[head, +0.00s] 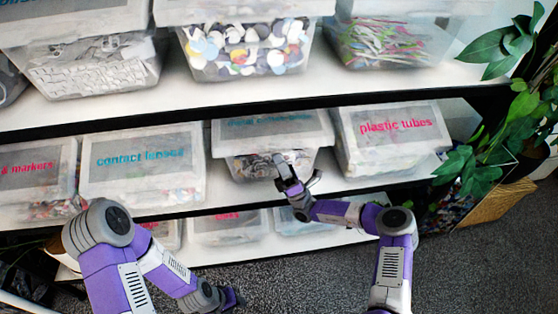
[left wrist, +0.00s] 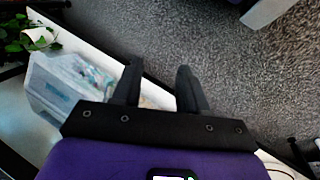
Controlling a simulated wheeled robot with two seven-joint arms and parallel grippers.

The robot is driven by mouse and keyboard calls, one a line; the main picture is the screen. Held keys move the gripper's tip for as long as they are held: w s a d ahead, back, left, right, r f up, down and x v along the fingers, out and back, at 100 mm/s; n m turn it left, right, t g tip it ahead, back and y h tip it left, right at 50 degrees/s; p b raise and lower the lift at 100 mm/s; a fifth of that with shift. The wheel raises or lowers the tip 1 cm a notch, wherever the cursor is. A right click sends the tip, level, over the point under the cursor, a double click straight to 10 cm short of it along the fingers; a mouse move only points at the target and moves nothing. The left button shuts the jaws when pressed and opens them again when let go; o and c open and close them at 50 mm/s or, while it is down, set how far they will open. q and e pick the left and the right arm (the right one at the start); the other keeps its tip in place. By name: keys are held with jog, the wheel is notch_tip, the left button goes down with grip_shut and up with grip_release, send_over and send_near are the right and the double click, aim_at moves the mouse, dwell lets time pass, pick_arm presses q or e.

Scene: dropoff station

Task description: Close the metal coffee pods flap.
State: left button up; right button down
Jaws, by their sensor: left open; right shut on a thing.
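The metal coffee pods flap (head: 271,121) is the pale lid with blurred teal lettering on the middle bin of the second shelf. It tilts outward over the bin's front, and a gap below its lower edge shows small mixed contents (head: 255,166). My right gripper (head: 292,173) is at the bin's front, just below the flap's edge. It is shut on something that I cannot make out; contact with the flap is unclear. My left gripper (head: 232,298) is low over the floor, away from the bin. In the left wrist view its fingers (left wrist: 156,88) are apart and empty.
The contact lenses bin (head: 140,160) stands left of the flap's bin, and the plastic tubes bin (head: 392,138) stands right. More bins fill the shelves above and below. A leafy plant (head: 478,165) is at the right. Grey carpet (head: 480,270) lies clear in front.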

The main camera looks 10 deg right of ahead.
pick_arm(q)
jog(key=shift+f, duration=0.2)
jog(key=shift+c, duration=0.3)
jog(key=shift+w, duration=0.15)
jog(key=shift+c, duration=1.2)
jog(key=shift+m, duration=0.3)
jog(key=w, duration=0.2)
jog(key=w+d+r, duration=0.1)
jog(key=shift+w+d, duration=0.1)
jog(key=shift+w, duration=0.25)
jog(key=c, duration=0.5)
jog(key=w+d+r+m, duration=0.1)
jog(key=w+d+r, duration=0.1)
jog(key=w+r, duration=0.2)
jog(key=w, duration=0.3)
jog(key=shift+w+d+m, duration=0.25)
jog(key=shift+d+m, duration=0.05)
jog(key=shift+d, duration=0.1)
jog(key=t+y, duration=0.4)
jog(key=t, duration=0.1)
send_near(259, 153)
jog(key=x, duration=0.6)
jog(key=shift+w+d+f, duration=0.1)
jog(key=shift+w+f, duration=0.1)
